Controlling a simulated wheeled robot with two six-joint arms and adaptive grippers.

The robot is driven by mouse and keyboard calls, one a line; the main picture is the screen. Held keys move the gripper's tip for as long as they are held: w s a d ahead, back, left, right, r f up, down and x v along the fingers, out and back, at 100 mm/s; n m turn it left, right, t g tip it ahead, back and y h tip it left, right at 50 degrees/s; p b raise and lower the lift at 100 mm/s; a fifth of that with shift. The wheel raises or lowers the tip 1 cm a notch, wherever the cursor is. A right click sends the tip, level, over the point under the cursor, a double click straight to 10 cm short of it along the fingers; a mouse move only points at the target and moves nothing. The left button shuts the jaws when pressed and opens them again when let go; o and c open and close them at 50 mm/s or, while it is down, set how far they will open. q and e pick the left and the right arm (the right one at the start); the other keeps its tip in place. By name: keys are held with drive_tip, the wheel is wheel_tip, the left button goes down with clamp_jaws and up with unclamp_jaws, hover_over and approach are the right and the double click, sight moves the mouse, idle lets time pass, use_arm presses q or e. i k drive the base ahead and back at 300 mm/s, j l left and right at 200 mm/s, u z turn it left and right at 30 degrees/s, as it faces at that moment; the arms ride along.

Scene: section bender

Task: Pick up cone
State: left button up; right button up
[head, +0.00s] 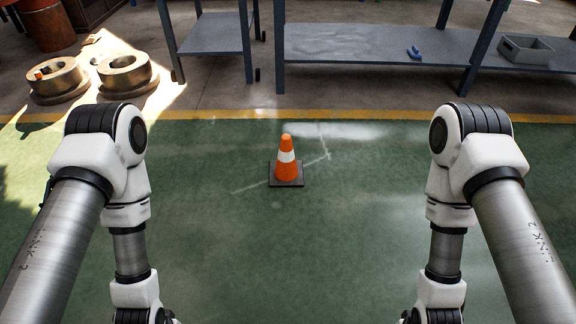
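An orange traffic cone (286,172) with a white band stands upright on a dark square base on the green floor. It is in the middle of the head view, between my two arms and farther out than their lower ends. Nothing covers it. My left and right arms come in from the two sides and bend downward. Both grippers are below the bottom edge of the view, so I cannot see their fingers. Neither arm touches the cone.
A yellow line (380,115) crosses the floor behind the cone. Beyond it stand metal tables with lower shelves (350,45), one holding a grey bin (524,52). Two metal rings (126,76) (57,79) lie at the back left. Green floor around the cone is clear.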

sight(284, 172)
drive_tip(key=i+l+z, duration=0.25)
drive_tip(key=i+l, duration=0.25)
drive_tip(key=i+l+z, duration=0.2)
drive_tip(key=i+l, duration=0.2)
drive_tip(key=i, duration=0.15)
